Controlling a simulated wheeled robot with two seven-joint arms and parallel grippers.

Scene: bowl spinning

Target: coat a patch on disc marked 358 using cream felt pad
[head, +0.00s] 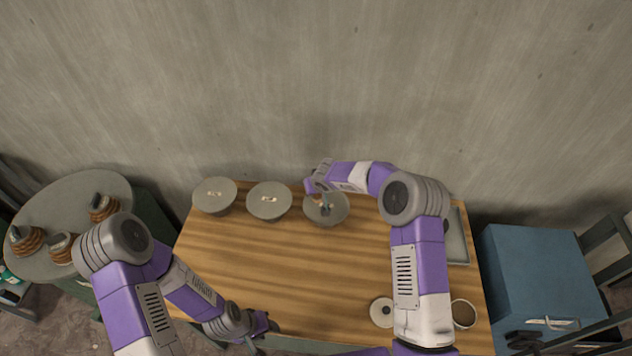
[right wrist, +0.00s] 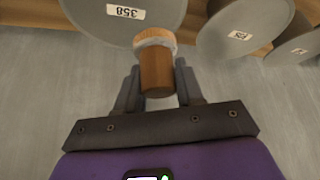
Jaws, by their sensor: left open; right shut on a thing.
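The disc marked 358 (right wrist: 95,25) is grey, with its label reading upside down in the right wrist view. In the head view it is the rightmost disc (head: 338,212) in the row. My right gripper (right wrist: 157,88) is shut on the wooden handle (right wrist: 156,72) of the cream felt pad (right wrist: 155,38). The pad is at the disc's edge in the wrist view; whether it touches is unclear. In the head view my right gripper (head: 322,196) is over that disc and hides part of it. My left gripper (head: 268,326) is open and empty near the table's front edge.
Two more labelled grey discs, the middle one (head: 269,200) and the left one (head: 214,195), stand along the back of the wooden table (head: 270,255). A pale round piece (head: 381,312), a round container (head: 463,314) and a tray (head: 458,238) are at right. The table's middle is clear.

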